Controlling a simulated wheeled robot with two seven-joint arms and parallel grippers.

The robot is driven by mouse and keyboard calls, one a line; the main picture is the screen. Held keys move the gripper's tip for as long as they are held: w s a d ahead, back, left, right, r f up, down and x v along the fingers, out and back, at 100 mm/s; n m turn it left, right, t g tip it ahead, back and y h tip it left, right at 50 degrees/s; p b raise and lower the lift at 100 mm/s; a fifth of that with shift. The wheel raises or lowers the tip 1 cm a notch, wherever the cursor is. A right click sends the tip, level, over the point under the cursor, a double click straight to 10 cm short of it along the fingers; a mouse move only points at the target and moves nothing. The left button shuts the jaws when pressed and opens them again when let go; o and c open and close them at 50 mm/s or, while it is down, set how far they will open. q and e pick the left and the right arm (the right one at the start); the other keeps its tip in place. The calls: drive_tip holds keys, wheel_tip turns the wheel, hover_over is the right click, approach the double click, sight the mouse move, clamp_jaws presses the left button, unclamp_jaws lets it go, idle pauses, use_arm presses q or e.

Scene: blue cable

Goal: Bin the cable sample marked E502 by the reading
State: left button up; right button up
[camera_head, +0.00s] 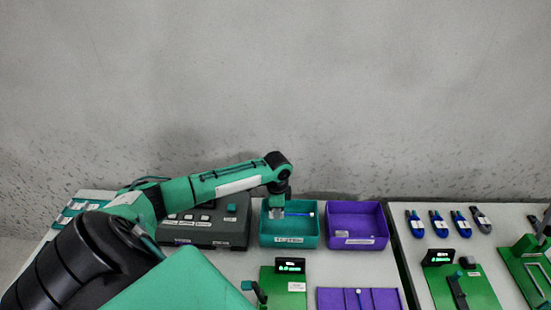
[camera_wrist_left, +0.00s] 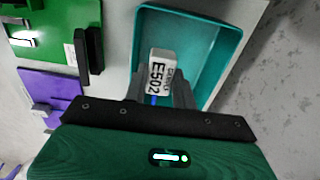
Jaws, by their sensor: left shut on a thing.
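My left gripper (camera_head: 277,208) is shut on the cable sample (camera_head: 300,214), a thin blue cable with white end pieces. In the left wrist view the sample's white tag (camera_wrist_left: 157,75) reads E502 and sits between the fingers. The gripper is over the teal bin (camera_head: 290,241); in the left wrist view the bin (camera_wrist_left: 238,40) lies beyond the fingertips and looks empty. A purple bin (camera_head: 358,242) stands just right of it, also empty. The bins' front labels are too small to read surely. A green tester (camera_head: 290,266) with a lit display stands in front; its reading is illegible.
A dark grey box (camera_head: 208,236) with switches stands left of the teal bin. A purple tray (camera_head: 385,298) holding a thin piece is at the front. The right table carries several blue-handled tools (camera_head: 437,222) and another green tester (camera_head: 440,257). A grey wall is behind.

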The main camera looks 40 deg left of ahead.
use_arm(q)
drive_tip(key=shift+a+f, duration=0.3)
drive_tip(key=shift+a, duration=0.05)
drive_tip(key=shift+f+b, duration=3.6)
drive_tip(key=shift+f, duration=1.25)
drive_tip(key=shift+s+p, duration=0.1)
drive_tip(key=shift+p, duration=0.2)
drive_tip(key=shift+p, duration=0.5)
drive_tip(key=shift+f+b, duration=0.6)
drive_tip(key=shift+f, duration=0.9)
